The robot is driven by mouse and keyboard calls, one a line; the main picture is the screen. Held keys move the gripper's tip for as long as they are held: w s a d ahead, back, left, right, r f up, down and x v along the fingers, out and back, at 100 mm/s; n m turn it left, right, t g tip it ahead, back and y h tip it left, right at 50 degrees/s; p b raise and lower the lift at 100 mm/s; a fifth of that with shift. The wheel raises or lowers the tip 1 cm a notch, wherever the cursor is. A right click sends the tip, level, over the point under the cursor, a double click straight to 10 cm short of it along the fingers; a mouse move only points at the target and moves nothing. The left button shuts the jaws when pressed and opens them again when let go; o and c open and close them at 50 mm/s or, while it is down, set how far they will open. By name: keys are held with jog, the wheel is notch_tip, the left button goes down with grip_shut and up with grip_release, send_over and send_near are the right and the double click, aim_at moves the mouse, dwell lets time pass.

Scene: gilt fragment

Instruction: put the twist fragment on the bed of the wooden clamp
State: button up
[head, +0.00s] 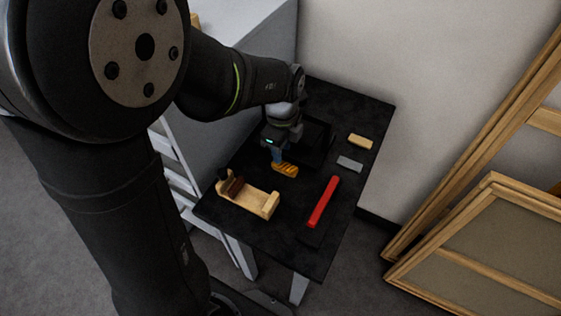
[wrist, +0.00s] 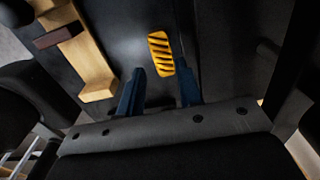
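The twist fragment (wrist: 161,54) is a golden-yellow piece with slanted ridges; it also shows in the head view (head: 285,170). In the wrist view it lies just beyond my fingertips, nearly in line with the gap and closer to the right finger. My gripper (wrist: 161,82) has two dark blue fingers spread apart with nothing seen between them. In the head view my gripper (head: 277,157) points down beside the fragment. The wooden clamp (head: 255,199) stands to the left and nearer, with a pale bed and a dark brown jaw; it also shows in the wrist view (wrist: 88,60).
On the black table (head: 285,238) a red bar (head: 323,202) lies to the right of the clamp. A grey block (head: 350,163) and a pale wooden block (head: 360,142) lie farther right. A dark tray (head: 318,140) sits behind my gripper. Wooden frames (head: 480,245) lean at the right.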

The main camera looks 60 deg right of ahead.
aim_at(285, 167)
jog(key=shift+w+f, duration=0.1)
jog(key=shift+f, duration=2.9)
jog(key=shift+c, duration=0.4)
jog(key=c, duration=0.6)
